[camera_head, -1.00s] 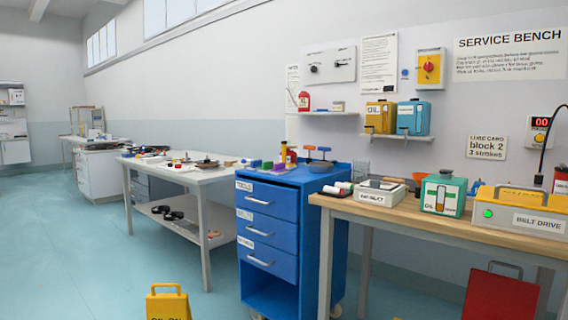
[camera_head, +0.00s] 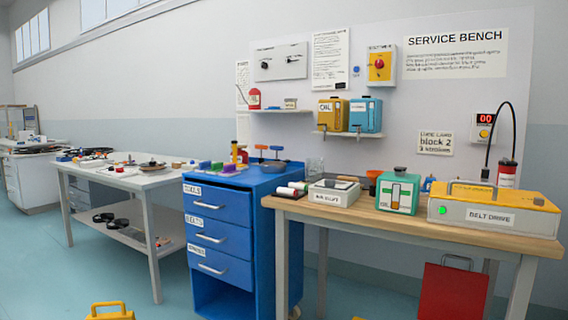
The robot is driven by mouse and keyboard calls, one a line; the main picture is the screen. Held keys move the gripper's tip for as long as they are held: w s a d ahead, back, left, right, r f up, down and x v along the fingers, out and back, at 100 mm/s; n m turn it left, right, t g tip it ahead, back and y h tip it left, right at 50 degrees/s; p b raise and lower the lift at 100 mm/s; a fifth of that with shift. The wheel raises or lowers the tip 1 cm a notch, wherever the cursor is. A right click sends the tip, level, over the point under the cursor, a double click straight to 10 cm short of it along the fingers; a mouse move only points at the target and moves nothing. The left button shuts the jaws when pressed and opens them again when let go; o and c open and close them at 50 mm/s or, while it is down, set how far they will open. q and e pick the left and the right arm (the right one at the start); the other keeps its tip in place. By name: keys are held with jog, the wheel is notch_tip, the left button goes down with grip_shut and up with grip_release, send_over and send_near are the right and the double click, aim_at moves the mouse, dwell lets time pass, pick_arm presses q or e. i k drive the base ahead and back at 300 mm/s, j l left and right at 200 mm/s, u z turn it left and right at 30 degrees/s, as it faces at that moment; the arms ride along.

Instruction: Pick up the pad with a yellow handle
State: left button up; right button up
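I cannot make out a pad with a yellow handle for certain. Neither of my grippers is in view.
A wooden bench (camera_head: 420,225) at the right carries a belt drive box (camera_head: 494,210), a green container (camera_head: 398,191) and a white box (camera_head: 334,191). A white table (camera_head: 127,183) with clutter stands left.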

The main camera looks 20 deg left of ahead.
aim_at(240, 166)
jog(key=i+j+z, duration=0.15)
jog(key=j, duration=0.2)
jog(key=i+j+z, duration=0.2)
jog(key=j, duration=0.15)
jog(key=j+z, duration=0.15)
jog(key=j, duration=0.2)
jog(key=i+j+z, duration=0.1)
jog(key=j, duration=0.65)
jog(key=i+j+z, duration=0.1)
jog(key=j, duration=0.7)
jog(key=i+j, duration=0.1)
jog(key=j, duration=0.7)
jog(key=i+l+z, duration=0.05)
